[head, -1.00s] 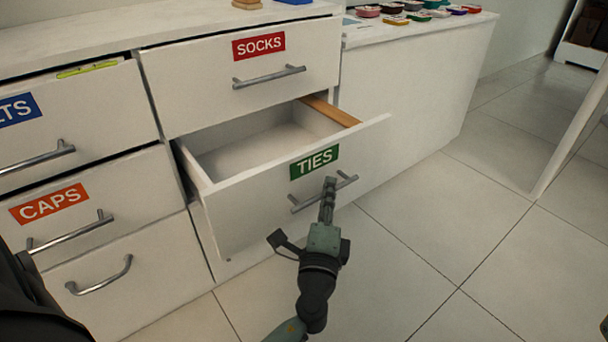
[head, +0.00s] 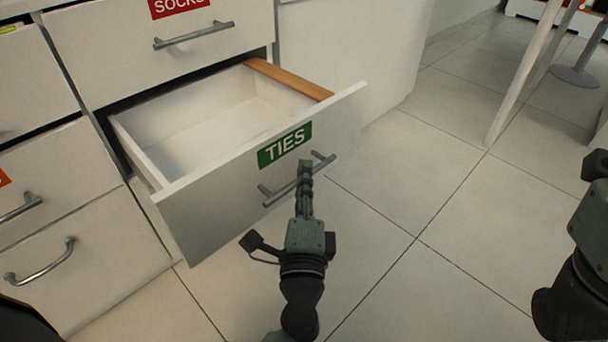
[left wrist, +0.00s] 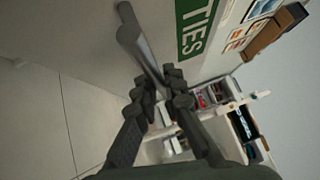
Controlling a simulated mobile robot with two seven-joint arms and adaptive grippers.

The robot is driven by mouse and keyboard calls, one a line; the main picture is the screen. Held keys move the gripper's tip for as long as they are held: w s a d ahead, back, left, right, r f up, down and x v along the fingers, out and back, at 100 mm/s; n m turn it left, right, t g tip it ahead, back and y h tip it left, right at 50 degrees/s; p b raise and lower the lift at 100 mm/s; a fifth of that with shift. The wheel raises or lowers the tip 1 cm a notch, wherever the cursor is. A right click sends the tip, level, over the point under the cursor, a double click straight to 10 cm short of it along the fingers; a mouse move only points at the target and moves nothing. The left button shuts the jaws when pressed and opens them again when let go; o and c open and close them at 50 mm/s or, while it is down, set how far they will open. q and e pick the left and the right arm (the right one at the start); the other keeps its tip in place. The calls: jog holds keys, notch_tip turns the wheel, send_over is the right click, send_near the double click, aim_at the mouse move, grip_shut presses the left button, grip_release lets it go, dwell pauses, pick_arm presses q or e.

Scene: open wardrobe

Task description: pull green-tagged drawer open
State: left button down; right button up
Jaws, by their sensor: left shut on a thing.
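The green-tagged drawer (head: 340,130) stands partly open, its white inside empty where I can see it. Its green tag (head: 284,145) reads TIES and shows also in the left wrist view (left wrist: 196,28). A grey bar handle (head: 275,192) crosses the drawer front below the tag. My left gripper (head: 304,172) is shut on this handle near its middle. In the left wrist view the handle (left wrist: 140,47) runs in between the two dark fingers (left wrist: 164,92). Part of my right arm shows at the right edge of the head view, but its fingers are not visible.
A closed drawer with a red SOCKS tag (head: 178,5) sits directly above. Other closed drawers with bar handles (head: 40,262) are at the left. A thin white upright (head: 522,75) stands at the right.

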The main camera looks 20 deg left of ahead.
pick_arm(q)
jog(key=shift+d, duration=0.1)
jog(key=c, duration=1.6)
grip_release()
jog(key=v, duration=1.2)
